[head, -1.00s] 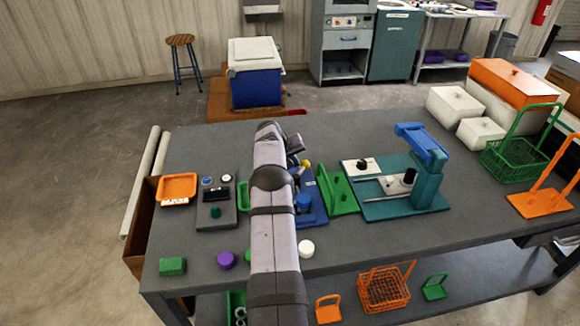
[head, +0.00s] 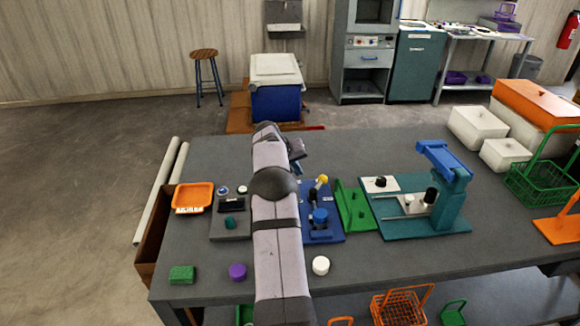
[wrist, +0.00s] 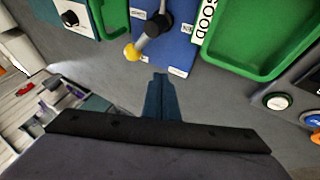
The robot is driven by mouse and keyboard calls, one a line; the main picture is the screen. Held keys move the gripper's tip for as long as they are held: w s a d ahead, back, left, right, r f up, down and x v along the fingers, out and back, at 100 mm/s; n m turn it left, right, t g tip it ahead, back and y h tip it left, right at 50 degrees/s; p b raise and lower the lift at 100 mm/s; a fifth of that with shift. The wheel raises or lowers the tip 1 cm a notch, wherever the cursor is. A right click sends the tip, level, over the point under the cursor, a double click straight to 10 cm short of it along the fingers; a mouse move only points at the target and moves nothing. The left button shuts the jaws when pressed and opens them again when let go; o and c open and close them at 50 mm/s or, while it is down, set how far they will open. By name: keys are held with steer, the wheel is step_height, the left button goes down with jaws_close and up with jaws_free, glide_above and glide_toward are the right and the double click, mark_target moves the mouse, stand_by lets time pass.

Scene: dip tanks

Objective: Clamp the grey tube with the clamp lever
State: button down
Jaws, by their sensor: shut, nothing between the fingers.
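The clamp stands on a blue base (head: 334,231), which also shows in the wrist view (wrist: 178,58). A blue knob (head: 320,215) stands on the base. My gripper (wrist: 160,80) is shut and empty, apart from the yellow knob and beside the base's edge. In the head view my arm partly hides it.
A green holder (head: 353,208) and a teal fixture (head: 436,222) stand right of the blue base. A green tray (wrist: 262,42) labelled GOOD and a grey button box (head: 231,228) lie on the other side.

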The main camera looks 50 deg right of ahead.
steer(key=shift+w+b+v, duration=0.15)
steer(key=shift+b+v, duration=0.3)
steer(key=shift+v, duration=1.05)
steer(key=shift+w+b+v, duration=0.15)
steer(key=shift+b+v, duration=0.3)
steer(key=shift+v, duration=1)
steer(key=a+f+n+t+y, duration=0.15)
steer(key=a+n+y, duration=0.3)
steer(key=a, duration=2.55)
steer(key=s+a+f+n+g+y, duration=0.1)
steer(key=s+a+f+n, duration=0.15)
steer(key=s+a, duration=0.8)
steer(key=s+a+f+n+g+y, duration=0.1)
steer(key=s+a+f, duration=0.2)
steer(key=s+a, duration=0.75)
step_height(320, 180, down, 31)
steer(key=b, duration=3)
steer(key=shift+w+b, duration=0.4)
steer(key=shift+w, duration=0.1)
